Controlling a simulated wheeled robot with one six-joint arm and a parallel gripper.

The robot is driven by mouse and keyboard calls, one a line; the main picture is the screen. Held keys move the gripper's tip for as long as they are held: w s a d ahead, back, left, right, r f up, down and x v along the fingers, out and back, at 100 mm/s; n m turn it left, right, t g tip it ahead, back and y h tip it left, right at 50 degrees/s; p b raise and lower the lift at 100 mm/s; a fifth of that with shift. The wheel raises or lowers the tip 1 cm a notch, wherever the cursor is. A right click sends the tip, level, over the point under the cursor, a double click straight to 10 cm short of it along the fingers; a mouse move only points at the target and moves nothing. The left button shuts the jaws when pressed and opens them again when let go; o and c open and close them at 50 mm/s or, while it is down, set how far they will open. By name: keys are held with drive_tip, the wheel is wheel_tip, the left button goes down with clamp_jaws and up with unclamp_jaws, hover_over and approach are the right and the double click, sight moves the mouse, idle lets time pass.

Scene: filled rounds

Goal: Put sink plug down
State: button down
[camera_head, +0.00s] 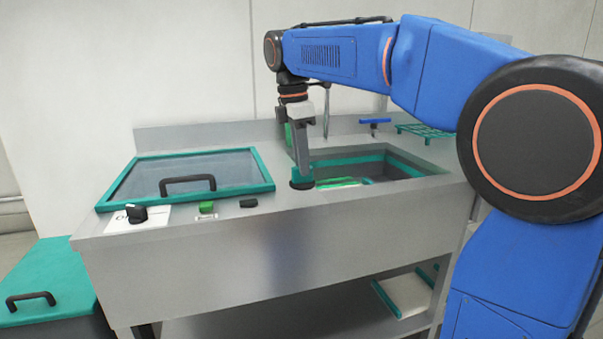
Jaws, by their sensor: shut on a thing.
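My gripper (302,167) points down over the front of the metal counter, just left of the sink opening. My gripper and arm hide part of the sink's left side.
Left of the sink lies a teal-framed lid (265,187) with a black handle. Along the front edge are a black knob (137,214), a green block (206,207) and a small black piece (249,202). A teal rack (428,131) and blue tap handle (375,121) are behind the sink.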

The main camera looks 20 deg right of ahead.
sight(302, 182)
drive_tip(key=shift+f, duration=1.55)
drive_tip(key=shift+f, duration=0.1)
drive_tip(key=c, duration=1.7)
unclamp_jaws()
drive_tip(key=shift+o, duration=0.2)
wheel_tip(302, 182, up, 12)
drive_tip(key=a, duration=0.1)
drive_tip(key=shift+a, duration=0.25)
drive_tip(key=shift+s, duration=0.1)
